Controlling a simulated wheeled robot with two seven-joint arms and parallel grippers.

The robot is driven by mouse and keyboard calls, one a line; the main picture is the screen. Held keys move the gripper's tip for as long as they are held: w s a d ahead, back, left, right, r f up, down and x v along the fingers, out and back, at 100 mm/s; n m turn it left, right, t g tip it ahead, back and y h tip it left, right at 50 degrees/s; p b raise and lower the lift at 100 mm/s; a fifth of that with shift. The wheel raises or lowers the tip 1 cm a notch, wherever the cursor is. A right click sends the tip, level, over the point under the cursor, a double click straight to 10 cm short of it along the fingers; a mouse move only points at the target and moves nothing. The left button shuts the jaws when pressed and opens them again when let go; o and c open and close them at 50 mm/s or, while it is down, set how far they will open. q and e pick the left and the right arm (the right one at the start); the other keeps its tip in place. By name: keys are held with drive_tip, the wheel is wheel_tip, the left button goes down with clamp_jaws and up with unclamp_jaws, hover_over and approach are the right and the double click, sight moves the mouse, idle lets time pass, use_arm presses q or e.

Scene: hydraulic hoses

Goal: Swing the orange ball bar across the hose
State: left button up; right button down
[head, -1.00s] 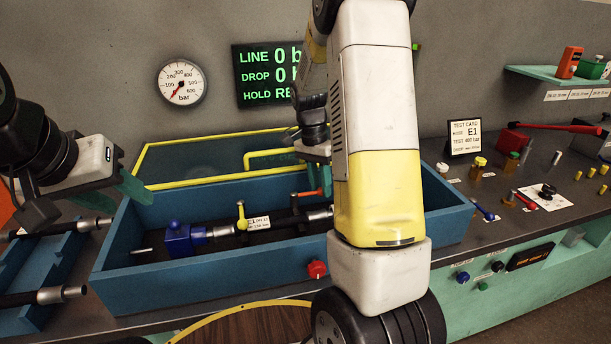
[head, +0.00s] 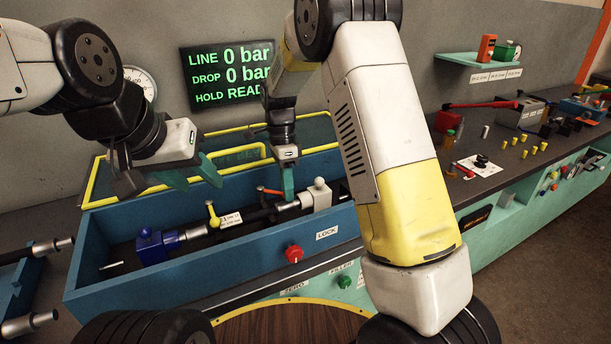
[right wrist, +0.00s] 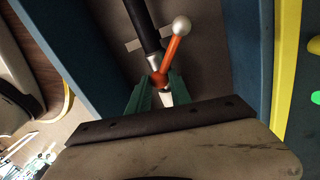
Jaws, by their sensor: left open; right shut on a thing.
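The orange ball bar (right wrist: 172,52) shows in the right wrist view, with a silver ball (right wrist: 182,26) at its end. It slants across beside the black hose (right wrist: 141,22), at an angle to it. My right gripper (right wrist: 160,88) is shut on the bar near its lower end, at the hose line. In the head view the orange bar (head: 269,191) shows beside my right gripper (head: 286,190), and its ball cannot be made out. The hose (head: 258,214) lies in the blue trough (head: 100,283). My left gripper (head: 197,174) is open and empty above the trough's left part.
A blue block (head: 151,246), a yellow-handled valve (head: 213,214) and a white block (head: 318,194) stand in line in the trough. A red knob (head: 294,254) is on its front. The display (head: 230,75) reads 0 bar. My right arm covers the trough's right end.

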drive_tip(key=shift+s+a+m, duration=0.3)
drive_tip(key=shift+s+m, duration=0.35)
drive_tip(key=shift+m, duration=0.25)
drive_tip(key=s+m, duration=0.1)
drive_tip(key=m, duration=0.1)
drive_tip(key=s+a+m+y, duration=0.1)
drive_tip(key=shift+a+m, duration=0.2)
drive_tip(key=shift+m, duration=0.2)
drive_tip(key=shift+s+a+m+y, duration=0.15)
drive_tip(key=shift+s+a+m, duration=0.15)
drive_tip(key=shift+m, duration=0.35)
drive_tip(key=shift+s+a+m+y, duration=0.15)
drive_tip(key=shift+a+m, duration=0.25)
drive_tip(key=shift+m, duration=0.3)
drive_tip(key=shift+s+a+m+y, duration=0.1)
drive_tip(key=shift+s+a+m, duration=0.2)
drive_tip(key=shift+m, duration=0.35)
drive_tip(key=shift+a, duration=0.15)
drive_tip(key=c, duration=1.2)
unclamp_jaws()
drive_tip(key=v, duration=0.8)
drive_tip(key=shift+s, duration=0.1)
